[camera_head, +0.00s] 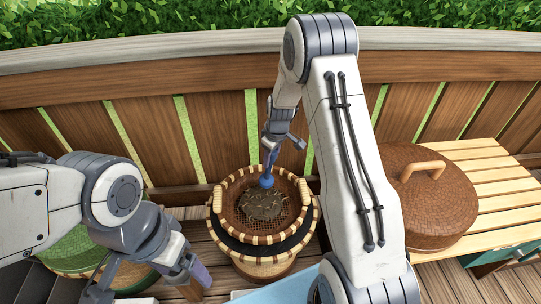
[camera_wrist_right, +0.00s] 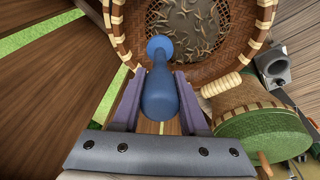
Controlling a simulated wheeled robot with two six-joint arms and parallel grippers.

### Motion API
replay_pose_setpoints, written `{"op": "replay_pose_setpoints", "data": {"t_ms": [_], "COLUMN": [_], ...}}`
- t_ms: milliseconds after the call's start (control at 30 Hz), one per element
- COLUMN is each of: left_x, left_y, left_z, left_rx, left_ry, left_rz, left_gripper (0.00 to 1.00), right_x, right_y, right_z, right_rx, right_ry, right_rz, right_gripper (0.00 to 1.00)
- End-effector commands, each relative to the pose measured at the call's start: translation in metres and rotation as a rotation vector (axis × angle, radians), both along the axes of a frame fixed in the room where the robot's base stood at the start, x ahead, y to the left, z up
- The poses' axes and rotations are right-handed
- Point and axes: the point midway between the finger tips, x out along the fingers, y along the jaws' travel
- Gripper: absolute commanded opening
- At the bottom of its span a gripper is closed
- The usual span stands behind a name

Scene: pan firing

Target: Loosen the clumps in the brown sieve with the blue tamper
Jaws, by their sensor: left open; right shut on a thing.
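The brown sieve (camera_head: 233,215) is a round woven basket with a light-and-dark striped rim, standing in the middle of the head view. Dark, twiggy clumps (camera_head: 264,204) lie on its mesh, and they also show in the right wrist view (camera_wrist_right: 187,22). My right gripper (camera_head: 273,150) is shut on the blue tamper (camera_wrist_right: 160,92), which points down with its rounded end (camera_head: 266,181) over the sieve. Whether the tamper touches the clumps cannot be told. My left gripper (camera_head: 145,288) is open and empty, low at the left of the sieve.
A green-topped drum-like basket (camera_head: 75,250) stands at the left, partly behind my left arm. A brown lidded basket (camera_head: 425,205) sits on a slatted wooden bench (camera_head: 490,185) at the right. A wooden fence (camera_head: 150,130) closes the back. A light blue surface (camera_head: 280,291) shows at the front.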

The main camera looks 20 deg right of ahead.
Motion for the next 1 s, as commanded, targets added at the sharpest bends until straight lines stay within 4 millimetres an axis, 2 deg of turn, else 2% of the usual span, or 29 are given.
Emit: {"op": "replay_pose_setpoints", "data": {"t_ms": [33, 367, 400, 500, 667, 1000], "left_x": [0.000, 0.000, 0.000, 0.000, 0.000, 0.000], "left_y": [0.000, 0.000, 0.000, 0.000, 0.000, 0.000], "left_z": [-0.011, -0.045, -0.038, -0.032, -0.030, 0.009], "left_rx": [0.000, 0.000, 0.001, 0.000, 0.000, 0.000], "left_ry": [0.000, 0.000, 0.001, 0.000, 0.000, 0.000], "left_rz": [0.000, 0.000, 0.000, 0.000, 0.000, 0.000], "left_gripper": [0.85, 0.85, 0.85, 0.85, 0.85, 0.85], "right_x": [0.000, 0.001, 0.000, -0.003, -0.002, -0.002], "right_y": [0.000, 0.002, 0.008, 0.023, 0.021, 0.020], "right_z": [-0.013, -0.059, -0.052, -0.050, -0.046, 0.003], "right_rx": [0.000, 0.000, -0.001, -0.001, 0.000, -0.001], "right_ry": [0.000, -0.001, -0.001, 0.000, -0.002, -0.001], "right_rz": [0.001, 0.003, 0.007, 0.007, 0.002, 0.003], "right_gripper": [0.00, 0.00, 0.00, 0.00, 0.00, 0.00]}}
